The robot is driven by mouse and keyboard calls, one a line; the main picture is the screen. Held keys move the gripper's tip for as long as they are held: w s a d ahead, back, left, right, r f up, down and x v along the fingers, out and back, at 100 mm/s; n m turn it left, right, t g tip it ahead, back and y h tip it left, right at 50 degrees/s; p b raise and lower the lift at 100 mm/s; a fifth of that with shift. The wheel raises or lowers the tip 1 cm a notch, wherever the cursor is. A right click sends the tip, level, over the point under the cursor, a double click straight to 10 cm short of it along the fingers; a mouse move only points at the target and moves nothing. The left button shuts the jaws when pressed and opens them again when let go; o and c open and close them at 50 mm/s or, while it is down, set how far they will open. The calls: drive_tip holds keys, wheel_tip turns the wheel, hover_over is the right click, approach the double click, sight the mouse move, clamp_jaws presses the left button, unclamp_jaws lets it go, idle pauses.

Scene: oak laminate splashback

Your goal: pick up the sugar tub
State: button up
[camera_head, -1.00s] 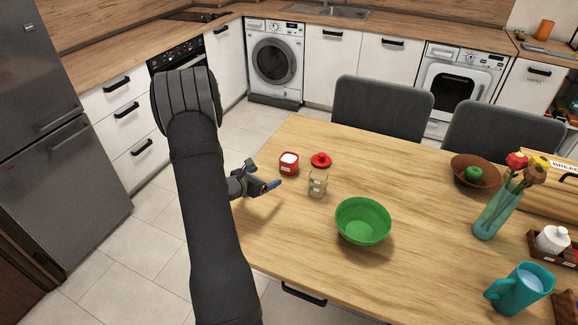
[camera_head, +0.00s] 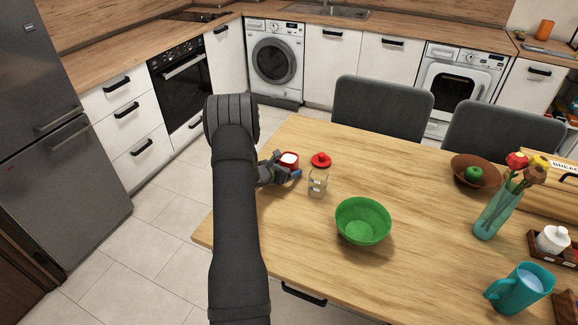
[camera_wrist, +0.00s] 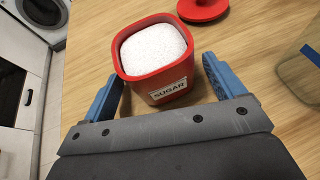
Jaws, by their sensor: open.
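The sugar tub (camera_wrist: 158,84) is a red, rounded-square tub with a white label reading SUGAR, open on top and full of white sugar (camera_wrist: 153,48). It stands upright on the table. In the head view the tub (camera_head: 289,160) is partly hidden by my gripper (camera_head: 285,169). In the wrist view my gripper (camera_wrist: 165,88) is open, one blue finger on each side of the tub's near part, with gaps visible between fingers and tub. A red lid with a knob (camera_wrist: 203,7) lies on the table beyond the tub; it also shows in the head view (camera_head: 321,160).
A clear glass jar (camera_head: 318,183) stands close to the right of the gripper; its edge shows in the wrist view (camera_wrist: 304,65). A green bowl (camera_head: 363,221) sits further right. The table's left edge is near my arm.

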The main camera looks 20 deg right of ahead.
drive_tip(key=shift+w+d, duration=0.1)
drive_tip(key=shift+w, duration=0.05)
drive_tip(key=c, duration=1.3)
drive_tip(key=shift+r, duration=0.1)
drive_tip(key=shift+r, duration=0.4)
drive_tip(key=shift+c, duration=0.7)
wheel_tip(320, 180, up, 9)
drive_tip(key=s+r+m+g, duration=0.3)
drive_tip(key=s+m+g, duration=0.2)
drive_tip(key=s, duration=0.6)
drive_tip(key=shift+m+g+y, duration=0.3)
drive_tip(key=shift+m, duration=0.5)
